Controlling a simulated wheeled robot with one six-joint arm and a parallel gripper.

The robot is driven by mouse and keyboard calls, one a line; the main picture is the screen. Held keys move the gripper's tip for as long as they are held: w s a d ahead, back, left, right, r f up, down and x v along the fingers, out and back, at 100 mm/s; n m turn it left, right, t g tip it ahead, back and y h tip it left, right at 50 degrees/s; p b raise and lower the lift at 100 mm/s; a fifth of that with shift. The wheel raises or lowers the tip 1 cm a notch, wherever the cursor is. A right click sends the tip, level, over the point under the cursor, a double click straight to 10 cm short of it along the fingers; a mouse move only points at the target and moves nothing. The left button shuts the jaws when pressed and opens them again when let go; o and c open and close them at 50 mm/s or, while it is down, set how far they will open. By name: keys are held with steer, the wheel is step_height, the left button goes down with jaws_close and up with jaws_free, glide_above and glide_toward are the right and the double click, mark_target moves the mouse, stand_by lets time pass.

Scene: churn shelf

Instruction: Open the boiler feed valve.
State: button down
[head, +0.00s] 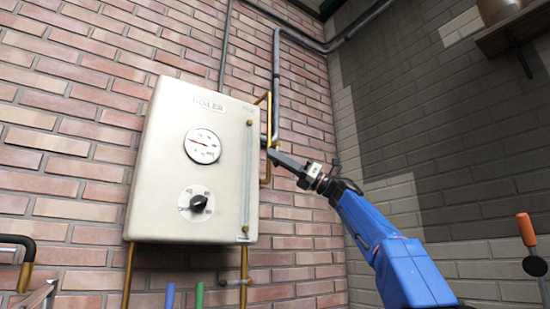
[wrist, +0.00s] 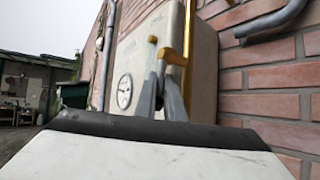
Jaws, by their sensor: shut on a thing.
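The cream boiler (head: 165,150) hangs on the brick wall, with a round gauge and a black knob on its front. A brass pipe (head: 265,105) runs along its right side. My gripper (head: 272,156) is at that side, beside the pipe. In the wrist view the two grey fingers (wrist: 162,75) are shut on a brass lever handle (wrist: 172,57), which stands in front of the boiler's side. The fingers hide part of the handle, and its exact angle is hard to tell. A small grey fitting (head: 236,282) sits on the lower pipe under the boiler. No label on the handle is readable.
Grey conduit (head: 276,75) runs up the wall right of the boiler. A shelf (head: 510,30) with a round object is at the upper right. An orange-handled tool (head: 526,230) is at the right edge. Blue and green handles (head: 199,296) show at the bottom.

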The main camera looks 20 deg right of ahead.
steer(key=shift+w+d+n+g+h, duration=0.1)
steer(key=shift+d+n+g+h, duration=0.25)
steer(key=shift+n, duration=0.25)
steer(key=shift+a, duration=0.1)
steer(key=c, duration=2.1)
jaws_free()
steer(key=v, duration=1.7)
